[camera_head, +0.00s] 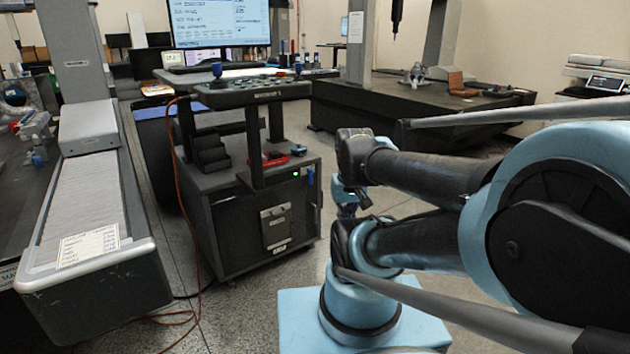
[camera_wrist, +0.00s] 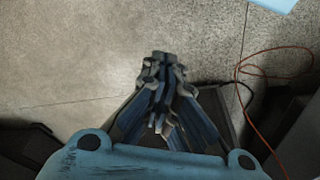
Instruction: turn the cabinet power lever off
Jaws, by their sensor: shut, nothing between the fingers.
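The dark cabinet (camera_head: 232,222) stands on the floor left of centre in the head view, under a monitor console. A green light (camera_head: 295,173) glows near the top right of its front. A small blue part (camera_head: 310,177) sits at its upper right corner; I cannot tell if this is the power lever. My gripper (camera_wrist: 160,58) is shut and empty in the wrist view, over bare floor. In the head view, blue parts of my gripper (camera_head: 350,197) show right of the cabinet, apart from it and partly hidden by my arm.
An orange cable (camera_head: 178,170) runs down the cabinet's left side to the floor; it also shows in the wrist view (camera_wrist: 262,68). A long covered machine rail (camera_head: 85,210) stands at left. A dark granite table (camera_head: 400,95) stands behind.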

